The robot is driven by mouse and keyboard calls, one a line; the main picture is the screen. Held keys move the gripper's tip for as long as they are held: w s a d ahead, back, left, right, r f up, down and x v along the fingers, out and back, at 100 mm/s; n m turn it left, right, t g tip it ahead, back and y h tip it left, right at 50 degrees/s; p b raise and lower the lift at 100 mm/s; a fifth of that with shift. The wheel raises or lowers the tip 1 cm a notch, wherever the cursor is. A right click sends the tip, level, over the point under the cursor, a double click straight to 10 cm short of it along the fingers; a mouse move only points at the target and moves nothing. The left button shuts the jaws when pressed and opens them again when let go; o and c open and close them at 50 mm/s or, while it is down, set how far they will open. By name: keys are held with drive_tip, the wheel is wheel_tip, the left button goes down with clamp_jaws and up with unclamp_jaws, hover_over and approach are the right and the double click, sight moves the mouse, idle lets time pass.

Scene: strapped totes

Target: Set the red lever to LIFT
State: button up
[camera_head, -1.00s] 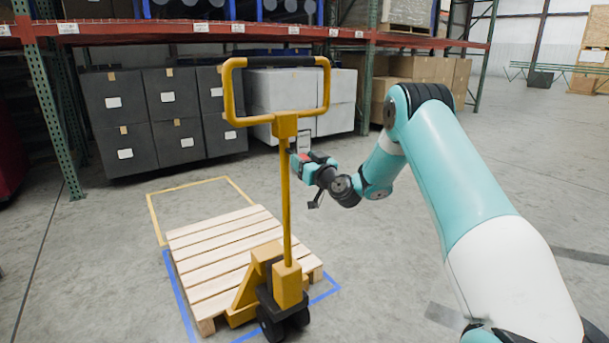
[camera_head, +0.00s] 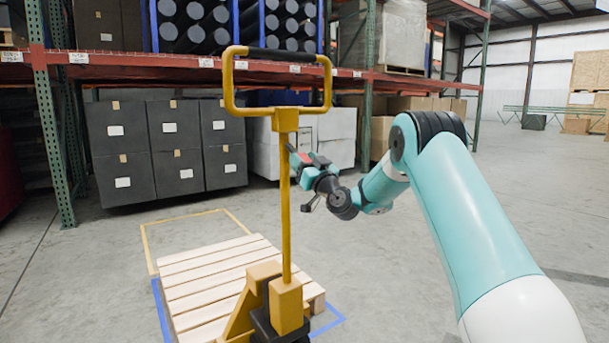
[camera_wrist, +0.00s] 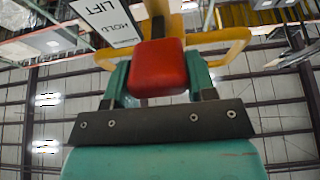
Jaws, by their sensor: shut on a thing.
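The red lever (camera_wrist: 158,68) is a rounded red block in the wrist view, squeezed between the two teal fingers of my gripper (camera_wrist: 159,78). A white label plate (camera_wrist: 106,20) with the words LIFT and HOLD stands just beyond the lever, at upper left. In the head view my gripper (camera_head: 298,160) is at the upright post of the yellow pallet jack (camera_head: 285,210), below its loop handle. A small spot of red shows at the fingers there. The lever's exact setting against the words cannot be told.
The jack stands at a wooden pallet (camera_head: 215,275) on the floor, inside blue tape. A yellow floor outline (camera_head: 148,245) lies behind it. Shelving with dark totes (camera_head: 120,145) and pale boxes (camera_head: 337,135) stands behind. The floor at right is open.

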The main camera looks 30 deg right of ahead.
idle(0.3)
drive_tip(key=o, duration=1.3)
drive_tip(key=b+v, duration=1.6)
drive_tip(key=v, duration=0.1)
drive_tip(key=shift+s+f, duration=0.15)
drive_tip(key=shift+f, duration=0.05)
